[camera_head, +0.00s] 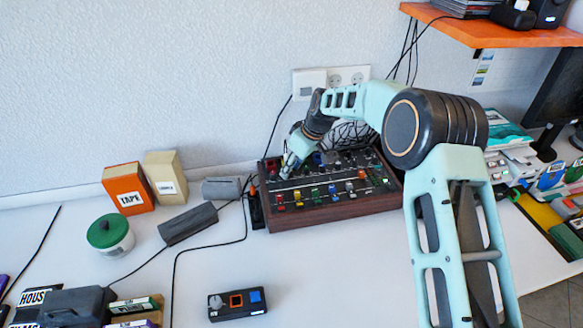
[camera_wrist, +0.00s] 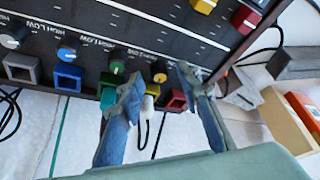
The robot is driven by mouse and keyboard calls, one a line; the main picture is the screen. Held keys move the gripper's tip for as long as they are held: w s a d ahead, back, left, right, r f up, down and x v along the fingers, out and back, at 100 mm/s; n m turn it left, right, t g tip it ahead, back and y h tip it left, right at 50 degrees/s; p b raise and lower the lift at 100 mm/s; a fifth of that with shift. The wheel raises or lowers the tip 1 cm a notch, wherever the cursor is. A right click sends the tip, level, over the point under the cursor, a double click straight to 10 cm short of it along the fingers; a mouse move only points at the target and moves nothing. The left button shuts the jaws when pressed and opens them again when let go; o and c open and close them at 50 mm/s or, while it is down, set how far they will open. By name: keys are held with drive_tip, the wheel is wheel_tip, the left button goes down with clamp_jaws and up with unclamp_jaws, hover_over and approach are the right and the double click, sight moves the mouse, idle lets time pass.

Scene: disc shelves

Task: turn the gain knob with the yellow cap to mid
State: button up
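The mixer (camera_head: 330,208) is a dark panel with a wooden case on the desk. My gripper (camera_wrist: 157,84) is open, with one blue-grey finger on each side of the yellow-capped knob. A gap shows between the knob and each finger. Its pointer setting is too small to read. In the head view, my gripper (camera_head: 287,166) is over the mixer's back left corner and hides that knob.
Yellow (camera_wrist: 206,4) and red (camera_wrist: 246,18) fader caps show in the wrist view. Left of the mixer stand a tape box (camera_head: 127,190), a green-lidded jar (camera_head: 110,235) and a dark grey block (camera_head: 187,223). Cables cross the desk.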

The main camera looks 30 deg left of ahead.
drive_tip(key=v, duration=0.7)
drive_tip(key=shift+r, duration=0.3)
drive_tip(key=shift+d, duration=0.1)
